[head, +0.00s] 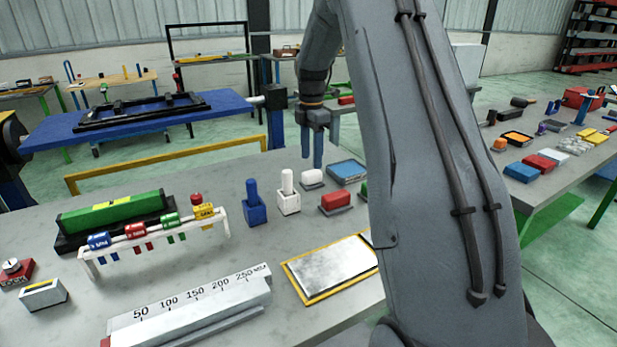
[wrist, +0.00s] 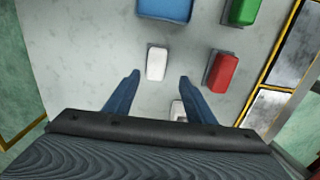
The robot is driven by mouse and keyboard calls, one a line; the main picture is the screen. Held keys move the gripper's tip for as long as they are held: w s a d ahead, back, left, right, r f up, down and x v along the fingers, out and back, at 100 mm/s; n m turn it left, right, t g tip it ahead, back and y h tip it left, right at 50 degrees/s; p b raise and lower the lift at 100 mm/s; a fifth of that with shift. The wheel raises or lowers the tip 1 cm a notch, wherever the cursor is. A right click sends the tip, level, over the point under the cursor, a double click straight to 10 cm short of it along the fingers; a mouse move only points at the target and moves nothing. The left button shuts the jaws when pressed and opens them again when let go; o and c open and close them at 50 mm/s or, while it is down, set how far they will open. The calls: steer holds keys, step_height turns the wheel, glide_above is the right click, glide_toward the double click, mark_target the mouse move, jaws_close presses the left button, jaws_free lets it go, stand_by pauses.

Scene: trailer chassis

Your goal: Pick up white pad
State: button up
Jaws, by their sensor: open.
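The white pad (head: 312,178) is a small rounded block on the grey table, behind the red pad and left of the blue ink pad. In the wrist view the white pad (wrist: 157,63) lies ahead of my fingertips, roughly centred between them. My gripper (head: 311,162) is open and empty, its two blue fingers pointing down above the table close to the white pad. The wrist view shows both fingers spread apart (wrist: 160,76). They do not appear to touch the pad, and the exact height gap is hard to tell.
Near the pad are the red pad (head: 336,200), blue ink pad (head: 347,171), green pad (wrist: 244,11), white stamp in its holder (head: 288,196) and blue stamp (head: 255,206). A yellow-framed plate (head: 330,268) lies in front. Bare table shows left of the pad.

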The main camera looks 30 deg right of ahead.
mark_target(312, 172)
steer(key=shift+w+d+f+p, duration=0.15)
steer(key=shift+f+p, duration=0.3)
steer(key=shift+f, duration=0.8)
steer(key=shift+w+d+f+p, duration=0.1)
steer(key=shift+f+p, duration=0.4)
steer(key=shift+f, duration=0.7)
steer(key=shift+w+d+f+p, duration=0.15)
steer(key=shift+f+p, duration=0.3)
steer(key=shift+f, duration=0.8)
steer(key=c, duration=1.2)
steer(key=shift+r, duration=0.1)
step_height(312, 172, up, 10)
steer(key=b, duration=0.3)
steer(key=o, duration=0.5)
steer(key=c, duration=0.3)
